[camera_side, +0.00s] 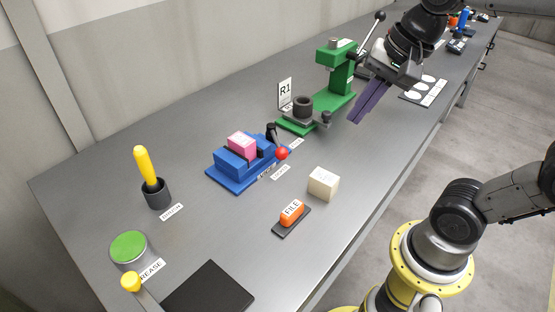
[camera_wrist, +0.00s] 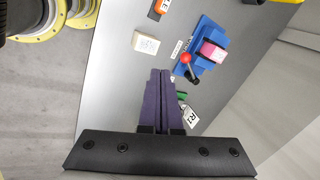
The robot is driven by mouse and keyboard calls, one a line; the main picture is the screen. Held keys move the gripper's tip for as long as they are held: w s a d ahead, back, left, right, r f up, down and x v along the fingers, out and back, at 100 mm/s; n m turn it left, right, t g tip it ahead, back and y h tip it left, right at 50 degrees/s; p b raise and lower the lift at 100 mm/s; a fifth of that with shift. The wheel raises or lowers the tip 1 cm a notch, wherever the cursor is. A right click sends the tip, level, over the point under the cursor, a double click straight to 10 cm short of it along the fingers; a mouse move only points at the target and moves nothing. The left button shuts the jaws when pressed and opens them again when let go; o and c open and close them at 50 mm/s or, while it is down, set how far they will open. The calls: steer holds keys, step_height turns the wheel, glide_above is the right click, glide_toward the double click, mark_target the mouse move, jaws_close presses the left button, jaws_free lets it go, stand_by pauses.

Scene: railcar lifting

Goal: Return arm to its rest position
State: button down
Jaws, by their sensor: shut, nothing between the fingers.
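My gripper (camera_side: 366,108) hangs in the air above the grey table, in front of and to the right of the green press (camera_side: 343,72) in the side view. Its two long purple fingers are shut together and hold nothing. In the wrist view the gripper (camera_wrist: 160,75) shows its fingers side by side, pointing toward the table. The arm reaches in from the upper right of the side view. Nothing touches the fingers.
A blue vise (camera_side: 228,172) holds a pink block (camera_side: 242,145). A cream block (camera_side: 323,184), an orange file block (camera_side: 291,213), a yellow-handled tool (camera_side: 145,165) in a dark cup and a green-topped tin (camera_side: 129,247) stand on the table (camera_side: 200,120). White discs (camera_side: 411,95) lie near the arm.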

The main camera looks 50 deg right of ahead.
steer(key=s+f+n+t+h, duration=0.1)
steer(key=s+f+n, duration=0.3)
steer(key=n, duration=1)
steer(key=shift+s+d+f, duration=0.2)
steer(key=shift+s+d, duration=0.25)
steer(key=shift+s, duration=0.55)
